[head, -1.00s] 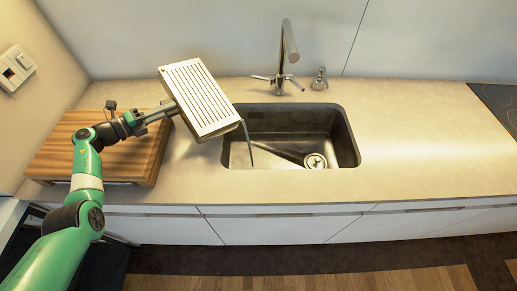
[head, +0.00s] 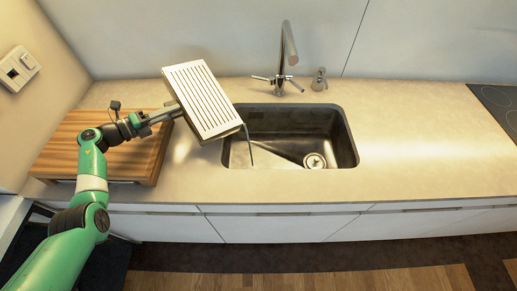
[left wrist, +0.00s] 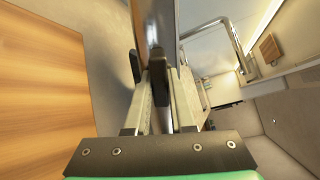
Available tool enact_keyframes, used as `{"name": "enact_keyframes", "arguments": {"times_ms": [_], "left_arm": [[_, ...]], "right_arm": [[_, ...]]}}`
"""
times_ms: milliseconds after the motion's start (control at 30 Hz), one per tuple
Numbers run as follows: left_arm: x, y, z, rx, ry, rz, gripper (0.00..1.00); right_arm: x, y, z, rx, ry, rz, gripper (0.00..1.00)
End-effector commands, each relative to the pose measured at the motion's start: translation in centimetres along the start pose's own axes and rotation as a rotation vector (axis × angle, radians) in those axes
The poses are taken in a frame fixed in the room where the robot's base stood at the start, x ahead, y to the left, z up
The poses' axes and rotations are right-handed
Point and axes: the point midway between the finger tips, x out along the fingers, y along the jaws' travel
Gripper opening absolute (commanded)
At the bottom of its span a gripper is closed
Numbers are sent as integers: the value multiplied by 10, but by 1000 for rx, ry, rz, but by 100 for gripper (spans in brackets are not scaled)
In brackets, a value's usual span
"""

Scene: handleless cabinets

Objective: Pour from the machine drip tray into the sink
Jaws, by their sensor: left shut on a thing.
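The drip tray (head: 202,97) is a white slotted box, tilted with its lower right corner over the left edge of the sink (head: 290,138). A thin dark stream (head: 249,150) falls from that corner into the sink basin. My left gripper (head: 176,109) is shut on the tray's left side. In the left wrist view the gripper's fingers (left wrist: 158,70) close on the tray's edge (left wrist: 163,25), seen almost edge-on. The inside of the tray is hidden by its slotted face. My right gripper is not in view.
A wooden cutting board (head: 75,150) lies on the counter under my left arm. A faucet (head: 286,60) and a soap dispenser (head: 319,80) stand behind the sink. A dark cooktop (head: 500,103) is at the far right. The counter right of the sink (head: 420,140) is clear.

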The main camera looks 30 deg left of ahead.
Motion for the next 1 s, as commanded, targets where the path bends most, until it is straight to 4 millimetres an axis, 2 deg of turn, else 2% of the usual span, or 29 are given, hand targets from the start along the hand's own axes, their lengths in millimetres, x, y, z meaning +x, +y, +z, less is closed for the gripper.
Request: {"name": "enact_keyframes", "arguments": {"times_ms": [1000], "left_arm": [[3,-9,-8,79,2,31,0]], "right_arm": [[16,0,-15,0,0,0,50]]}}
